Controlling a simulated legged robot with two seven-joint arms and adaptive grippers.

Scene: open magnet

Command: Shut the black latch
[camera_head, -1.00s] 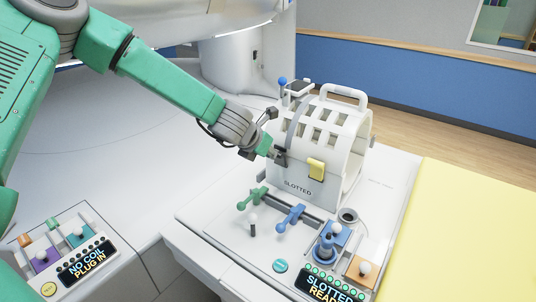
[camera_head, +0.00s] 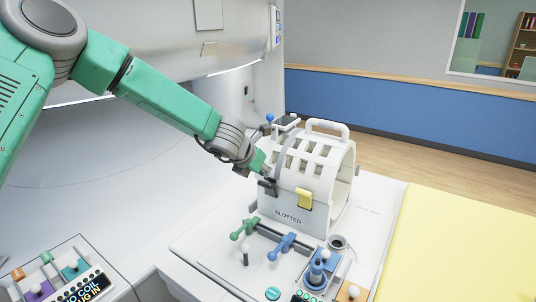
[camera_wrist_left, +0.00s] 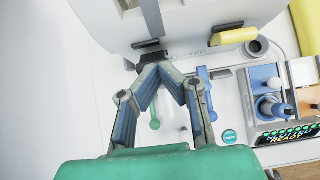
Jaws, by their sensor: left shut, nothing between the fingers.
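The black latch (camera_head: 267,187) is on the front left of the white slotted coil (camera_head: 325,185), left of a yellow latch (camera_head: 304,198). My left gripper (camera_head: 265,173) is shut and empty, with its tips right by the top of the black latch; I cannot tell if they touch it. In the left wrist view the shut fingertips (camera_wrist_left: 160,68) point at the dark latch (camera_wrist_left: 150,56), partly hidden behind them. The yellow latch also shows in the left wrist view (camera_wrist_left: 233,37). Whether the black latch is fully closed is unclear. My right gripper is not in view.
A green lever (camera_head: 243,229) and a blue lever (camera_head: 284,245) stand in front of the coil. A grey socket (camera_head: 338,243) and a blue plug (camera_head: 317,266) are to the right. A yellow pad (camera_head: 450,250) covers the right side.

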